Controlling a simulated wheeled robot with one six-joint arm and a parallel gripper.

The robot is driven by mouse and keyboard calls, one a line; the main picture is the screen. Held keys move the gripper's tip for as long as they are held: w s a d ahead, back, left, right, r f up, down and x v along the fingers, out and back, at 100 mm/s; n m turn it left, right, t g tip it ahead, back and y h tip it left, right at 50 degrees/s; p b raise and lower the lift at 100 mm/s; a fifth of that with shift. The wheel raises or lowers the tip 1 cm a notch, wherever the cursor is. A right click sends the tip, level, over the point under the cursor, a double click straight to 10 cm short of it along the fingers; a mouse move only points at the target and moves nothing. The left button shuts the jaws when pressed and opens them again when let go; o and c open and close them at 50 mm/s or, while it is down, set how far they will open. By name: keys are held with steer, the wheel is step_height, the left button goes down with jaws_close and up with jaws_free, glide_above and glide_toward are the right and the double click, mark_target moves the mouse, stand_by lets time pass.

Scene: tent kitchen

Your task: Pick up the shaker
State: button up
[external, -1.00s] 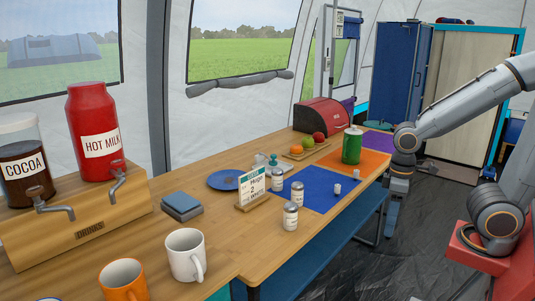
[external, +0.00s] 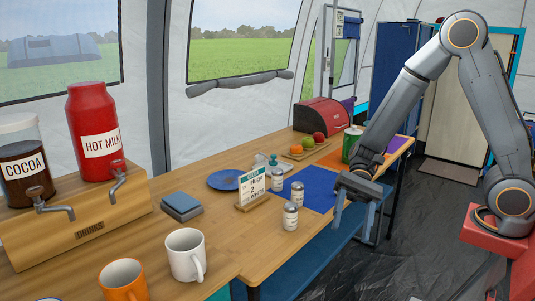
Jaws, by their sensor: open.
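I cannot tell which one the task means. My gripper (external: 356,228) is open and empty, with its fingers pointing down at the table's front edge, to the right of the shakers and apart from them.
A menu sign (external: 252,188) stands left of the shakers. A blue mat (external: 318,194) lies beside them. A green canister (external: 351,143) is behind my arm. Two mugs, white (external: 184,254) and orange (external: 122,280), stand front left. A blue plate (external: 226,180) lies farther back.

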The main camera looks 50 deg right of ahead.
steer(key=w+m+t+y+p, duration=0.4)
steer(key=w+m, duration=0.3)
steer(key=w, duration=0.4)
steer(key=m+t, duration=0.6)
steer(key=t, duration=0.2)
glide_toward(285, 213)
steer(key=w+a, duration=0.2)
steer(key=a, duration=0.1)
steer(key=shift+w+a+r, duration=0.15)
steer(key=shift+w+r, duration=0.05)
steer(key=shift+r, duration=0.2)
steer(key=shift+w+f, duration=0.1)
steer(key=x, duration=0.5)
steer(key=f+x, duration=0.1)
steer(key=x, duration=0.1)
steer(key=shift+a, duration=0.4)
steer(key=shift+r, duration=0.1)
steer(key=c, duration=1.2)
steer(key=shift+s, duration=0.2)
